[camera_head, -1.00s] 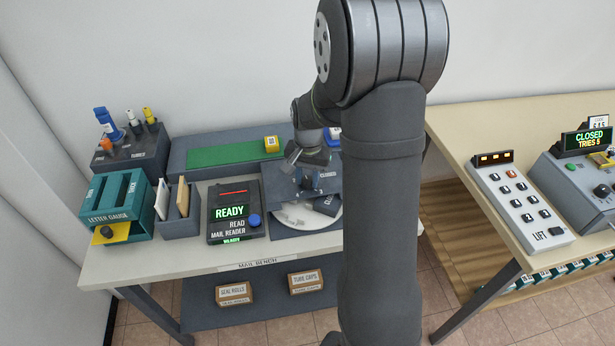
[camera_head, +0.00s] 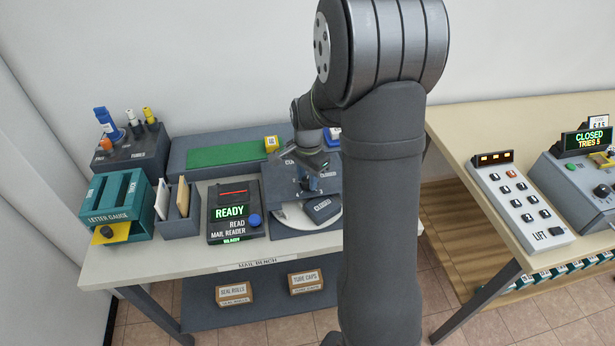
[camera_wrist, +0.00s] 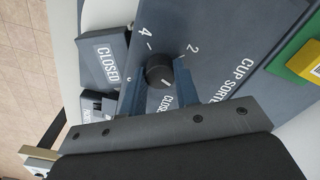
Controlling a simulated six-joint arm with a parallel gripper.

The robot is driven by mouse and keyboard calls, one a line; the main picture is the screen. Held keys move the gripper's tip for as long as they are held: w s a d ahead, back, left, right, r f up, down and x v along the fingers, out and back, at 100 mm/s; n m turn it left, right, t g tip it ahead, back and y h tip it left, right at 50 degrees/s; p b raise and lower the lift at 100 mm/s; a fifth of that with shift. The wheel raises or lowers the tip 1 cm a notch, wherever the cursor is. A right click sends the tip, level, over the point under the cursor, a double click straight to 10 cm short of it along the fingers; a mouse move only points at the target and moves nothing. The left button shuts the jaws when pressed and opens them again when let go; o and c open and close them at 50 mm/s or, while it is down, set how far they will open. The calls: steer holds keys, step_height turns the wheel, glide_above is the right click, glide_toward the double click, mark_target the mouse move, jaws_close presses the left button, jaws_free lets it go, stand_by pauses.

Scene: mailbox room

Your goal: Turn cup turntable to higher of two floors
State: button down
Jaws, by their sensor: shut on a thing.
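The cup sorter (camera_head: 280,190) is a dark slanted box on the mail bench, with a pale round turntable (camera_head: 292,217) at its front. Its dark round knob (camera_wrist: 158,72) has marks 4, 2 and CLOSED around it; its white pointer line is on the side toward the CLOSED lettering. My gripper (camera_wrist: 157,88) is shut on the knob, with one blue-grey finger on each side. In the head view my gripper (camera_head: 309,180) is over the sorter's face. A dark block labelled CLOSED (camera_wrist: 108,58) sits by the turntable, also visible in the head view (camera_head: 322,209).
The mail reader (camera_head: 234,212) showing READY stands left of the sorter. A green strip (camera_head: 232,155) and a yellow block (camera_head: 271,144) lie behind. A lift panel (camera_head: 520,200) is on the right table. My arm hides the bench's right end.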

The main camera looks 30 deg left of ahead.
steer(key=shift+m, duration=11.5)
steer(key=c, duration=1.1)
jaws_free()
